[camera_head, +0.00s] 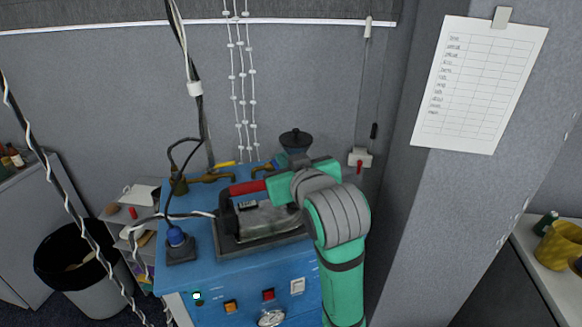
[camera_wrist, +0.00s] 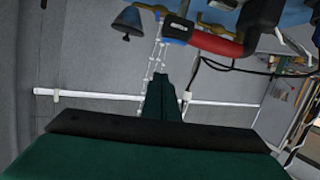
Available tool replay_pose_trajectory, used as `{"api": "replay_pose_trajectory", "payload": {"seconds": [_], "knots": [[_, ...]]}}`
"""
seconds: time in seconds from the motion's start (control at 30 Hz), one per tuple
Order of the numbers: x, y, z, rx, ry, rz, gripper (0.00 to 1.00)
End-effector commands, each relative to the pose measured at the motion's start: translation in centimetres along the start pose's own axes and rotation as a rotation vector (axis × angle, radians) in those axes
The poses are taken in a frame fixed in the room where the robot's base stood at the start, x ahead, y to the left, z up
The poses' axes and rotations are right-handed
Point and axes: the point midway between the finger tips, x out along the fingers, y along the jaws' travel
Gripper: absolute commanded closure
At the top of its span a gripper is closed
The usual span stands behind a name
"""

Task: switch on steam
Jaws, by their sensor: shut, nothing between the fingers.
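A blue steam unit (camera_head: 245,275) stands in the middle of the head view. Its front carries a lit white-green button (camera_head: 197,296), an orange button (camera_head: 230,307), a red button (camera_head: 268,295), a white switch (camera_head: 298,286) and a round dial (camera_head: 271,318). An iron with a red handle (camera_head: 247,187) rests on its top; the handle also shows in the wrist view (camera_wrist: 215,42). My gripper (camera_wrist: 162,78) is shut and empty. My green arm rises at the unit's right side, its wrist beside the iron. The fingertips are not clear in the head view.
A dark funnel (camera_head: 296,139) stands behind the iron. Cables hang at the left, above a bin (camera_head: 85,275). A grey pillar with a paper sheet (camera_head: 478,85) borders the right.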

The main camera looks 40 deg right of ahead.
Motion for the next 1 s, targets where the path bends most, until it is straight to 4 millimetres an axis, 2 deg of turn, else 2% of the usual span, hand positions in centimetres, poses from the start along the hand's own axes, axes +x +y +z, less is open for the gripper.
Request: {"api": "replay_pose_trajectory", "payload": {"seconds": [0.1,0.2,0.43,1.0], "knots": [[2.3,0.0,0.1,0.000,-0.004,0.000,1.00],[2.4,0.1,1.7,0.002,-0.003,0.001,1.00],[2.8,0.0,3.5,0.001,0.000,0.001,1.00],[3.0,0.0,4.2,0.035,0.000,-0.010,1.00]]}}
